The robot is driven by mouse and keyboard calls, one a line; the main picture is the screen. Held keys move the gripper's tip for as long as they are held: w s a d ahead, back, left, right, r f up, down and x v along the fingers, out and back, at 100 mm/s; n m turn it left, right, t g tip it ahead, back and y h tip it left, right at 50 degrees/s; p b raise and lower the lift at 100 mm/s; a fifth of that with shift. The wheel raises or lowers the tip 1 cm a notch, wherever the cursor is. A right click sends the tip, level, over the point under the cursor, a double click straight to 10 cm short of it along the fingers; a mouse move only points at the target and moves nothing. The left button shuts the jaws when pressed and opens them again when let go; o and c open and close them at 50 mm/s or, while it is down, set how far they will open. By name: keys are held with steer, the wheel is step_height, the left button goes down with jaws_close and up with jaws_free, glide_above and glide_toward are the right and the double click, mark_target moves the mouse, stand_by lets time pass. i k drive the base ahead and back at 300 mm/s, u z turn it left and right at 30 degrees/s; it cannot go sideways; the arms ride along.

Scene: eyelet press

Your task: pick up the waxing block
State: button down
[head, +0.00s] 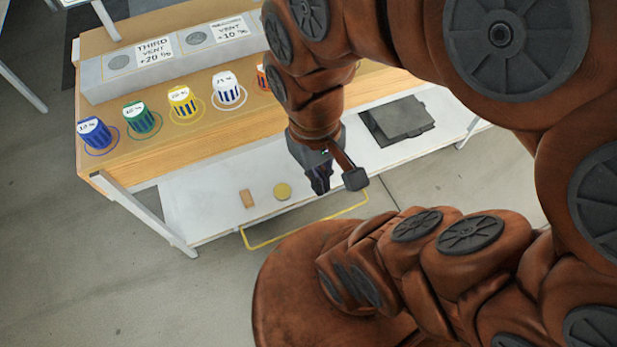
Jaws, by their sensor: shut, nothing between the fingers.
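A small tan rectangular block (247,198) lies on the white lower shelf (205,205) near its front edge. A round yellow disc (283,191) lies just right of it. I cannot tell for certain which of these two is the waxing block. My gripper (321,188) points down over the shelf, right of the disc and apart from it in the picture. It is shut and empty. Its height above the shelf is hard to judge.
Several striped cups stand on the wooden top, including a blue one (95,134) and a yellow one (183,103). A grey sign ledge (120,75) stands behind them. Dark flat plates (398,119) lie at the shelf's right. A yellow outline (262,244) extends in front.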

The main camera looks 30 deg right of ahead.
mark_target(246, 195)
steer(key=u, duration=0.2)
steer(key=k, duration=1.2)
steer(key=z, duration=0.5)
